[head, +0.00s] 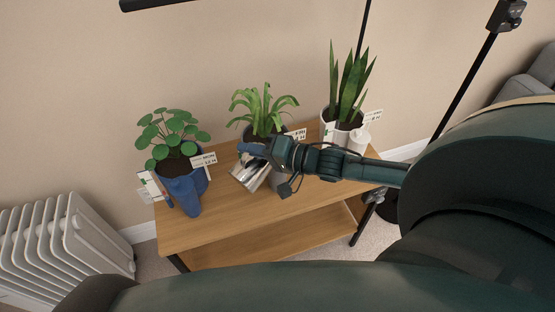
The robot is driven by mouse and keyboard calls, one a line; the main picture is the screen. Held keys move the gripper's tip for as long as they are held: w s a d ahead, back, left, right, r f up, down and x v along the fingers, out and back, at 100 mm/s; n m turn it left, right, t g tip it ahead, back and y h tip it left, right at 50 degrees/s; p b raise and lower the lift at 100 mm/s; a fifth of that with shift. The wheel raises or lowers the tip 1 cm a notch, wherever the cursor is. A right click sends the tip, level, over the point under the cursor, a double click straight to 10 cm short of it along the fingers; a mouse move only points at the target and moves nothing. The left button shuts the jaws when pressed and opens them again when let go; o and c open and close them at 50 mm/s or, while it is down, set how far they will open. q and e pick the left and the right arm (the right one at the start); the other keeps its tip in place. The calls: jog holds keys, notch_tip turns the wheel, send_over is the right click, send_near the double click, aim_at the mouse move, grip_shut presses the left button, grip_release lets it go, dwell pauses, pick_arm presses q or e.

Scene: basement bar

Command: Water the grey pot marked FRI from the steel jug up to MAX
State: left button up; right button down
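The steel jug (246,176) is tilted in front of the middle plant, over the wooden table. My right gripper (262,151) comes in from the right and is at the top of the jug; it appears shut on it, though the fingers are small and partly hidden. The middle plant (262,108) has long arching leaves. Its pot is mostly hidden behind the gripper and jug, and a white tag (298,134) sticks out to its right. The tag's writing, the MAX mark and the water level are not readable. My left gripper is not in view.
A round-leaved plant (171,133) stands in a blue pot (204,181) at the left, with a blue vessel (184,195) in front. A snake plant (349,85) stands in a white pot (326,127) at the right. The table's front strip (235,226) is clear. A radiator (62,240) stands left.

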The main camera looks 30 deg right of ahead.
aim_at(239, 172)
jog(key=shift+w+d+r+m, duration=0.15)
jog(key=shift+d+r+m, duration=0.25)
jog(key=shift+d, duration=0.3)
dwell(0.8)
jog(key=shift+f, duration=0.1)
jog(key=shift+s+a+f+n, duration=0.15)
jog(key=shift+a+f+n, duration=0.1)
jog(key=shift+a, duration=0.3)
jog(key=shift+s+a+f+n, duration=0.15)
jog(key=shift+a+n, duration=0.1)
jog(key=shift+a, duration=0.3)
jog(key=shift+a+f+n+h+p, duration=0.1)
jog(key=shift+a+n+h+p, duration=0.35)
jog(key=shift+p, duration=0.55)
jog(key=shift+s+a+f+n, duration=0.15)
jog(key=shift+f+n, duration=0.1)
jog(key=shift+f, duration=0.2)
jog(key=shift+a+f+n+h+p, duration=0.35)
jog(key=shift+a+f+n+p, duration=0.1)
jog(key=shift+a+f+n, duration=0.1)
jog(key=shift+s+a+f+n+h, duration=0.15)
jog(key=shift+f+n, duration=0.1)
jog(key=shift+f, duration=0.15)
jog(key=shift+w+a+f+n+h, duration=0.1)
jog(key=shift+a+f+n+h, duration=0.1)
jog(key=shift+f, duration=0.15)
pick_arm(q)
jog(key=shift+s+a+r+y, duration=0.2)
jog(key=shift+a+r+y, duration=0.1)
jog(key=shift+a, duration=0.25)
